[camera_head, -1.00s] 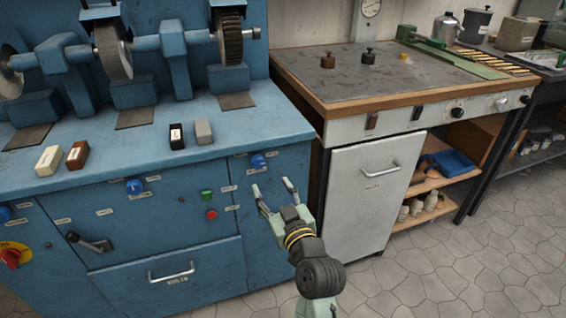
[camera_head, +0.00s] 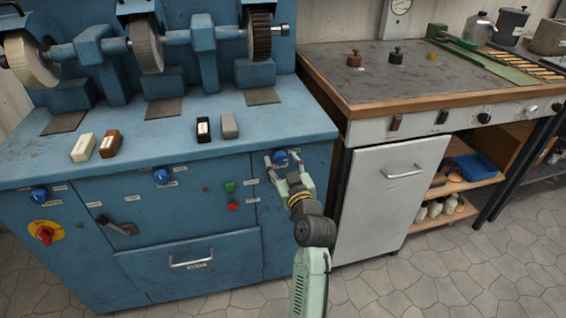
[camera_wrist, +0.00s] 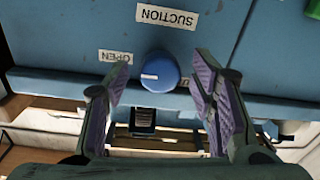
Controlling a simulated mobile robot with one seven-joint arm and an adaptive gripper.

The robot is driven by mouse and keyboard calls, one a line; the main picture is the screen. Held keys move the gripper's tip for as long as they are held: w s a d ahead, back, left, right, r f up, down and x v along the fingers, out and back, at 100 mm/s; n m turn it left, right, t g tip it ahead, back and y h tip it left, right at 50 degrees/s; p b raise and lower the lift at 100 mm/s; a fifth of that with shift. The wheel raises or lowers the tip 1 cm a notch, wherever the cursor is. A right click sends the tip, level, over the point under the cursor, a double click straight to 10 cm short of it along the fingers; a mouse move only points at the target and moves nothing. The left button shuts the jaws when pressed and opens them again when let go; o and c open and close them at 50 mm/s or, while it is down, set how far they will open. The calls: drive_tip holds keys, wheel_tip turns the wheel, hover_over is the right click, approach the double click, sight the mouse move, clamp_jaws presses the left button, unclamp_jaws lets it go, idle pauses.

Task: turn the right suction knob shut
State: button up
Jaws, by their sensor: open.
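The right suction knob (camera_head: 281,158) is a round blue knob on the blue machine's front, near its right end. In the wrist view the knob (camera_wrist: 161,74) has a white mark pointing left, towards the OPEN label (camera_wrist: 115,56). A SUCTION label (camera_wrist: 167,16) is also there. My gripper (camera_head: 283,164) is open in front of the knob. In the wrist view its fingers (camera_wrist: 160,80) stand left and right of the knob, with a visible gap on each side.
Green (camera_head: 229,187) and red (camera_head: 233,206) buttons sit left of my gripper. Two more blue knobs, one in the middle (camera_head: 161,177) and one at the left (camera_head: 39,195), are along the panel. A white cabinet (camera_head: 390,200) stands to the right. The floor in front is clear.

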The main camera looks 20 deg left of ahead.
drive_tip(key=shift+c, duration=0.6)
drive_tip(key=c, duration=1)
drive_tip(key=shift+f+n+b, duration=0.1)
drive_tip(key=shift+n+b, duration=0.3)
drive_tip(key=shift+b, duration=0.1)
drive_tip(key=n+b, duration=0.2)
drive_tip(key=b, duration=0.1)
drive_tip(key=shift+f+n+b, duration=0.1)
drive_tip(key=shift+n+b, duration=0.2)
drive_tip(key=shift+b, duration=0.05)
drive_tip(key=n+b, duration=0.9)
drive_tip(key=n, duration=0.1)
drive_tip(key=shift+n+h+b, duration=0.3)
drive_tip(key=shift+r+n+b, duration=0.15)
drive_tip(key=shift+n+b, duration=0.5)
drive_tip(key=shift+n, duration=0.25)
drive_tip(key=shift+r+n+b, duration=0.15)
drive_tip(key=shift+n+b, duration=0.5)
drive_tip(key=shift+n, duration=0.25)
